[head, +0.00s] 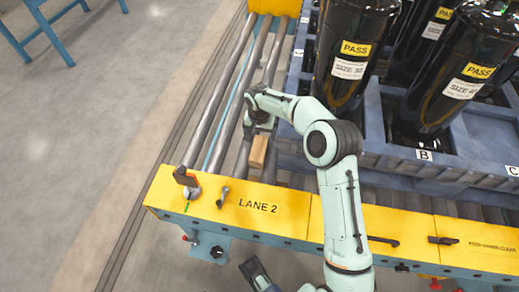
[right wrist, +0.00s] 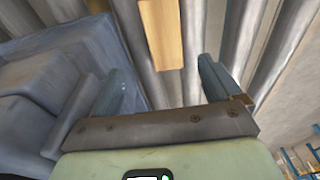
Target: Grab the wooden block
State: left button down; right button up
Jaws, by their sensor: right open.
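The wooden block (head: 258,151) is a small light-brown piece on the roller conveyor, just behind the yellow end plate. My right gripper (head: 256,127) is above the rollers, close to the block on its far side. In the right wrist view the block (right wrist: 161,34) lies ahead, between the lines of the two fingers. The right gripper (right wrist: 163,88) is open, with nothing between its fingers. A dark end piece at the bottom edge of the head view looks like my left gripper (head: 256,272); its fingers are not clear.
The yellow end plate marked LANE 2 (head: 300,213) borders the rollers in front.

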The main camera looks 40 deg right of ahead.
aim_at(259, 148)
jog(key=f, duration=0.2)
jog(key=f+b, duration=0.1)
jog(key=f, duration=0.4)
jog(key=shift+w+d+f, duration=0.1)
jog(key=shift+w+d, duration=0.15)
jog(key=shift+w, duration=0.05)
jog(key=f, duration=0.1)
jog(key=f+b, duration=0.2)
jog(key=f, duration=0.1)
jog(key=shift+w+a+f, duration=0.1)
jog(key=shift+w, duration=0.25)
jog(key=shift+f, duration=0.45)
pick_arm(q)
jog(key=shift+g, duration=0.3)
jog(key=f, duration=0.1)
jog(key=a+f, duration=0.1)
jog(key=f, duration=0.1)
jog(key=s+f, duration=0.1)
jog(key=shift+a+f, duration=0.4)
pick_arm(e)
jog(key=shift+r, duration=0.1)
jog(key=c, duration=1.2)
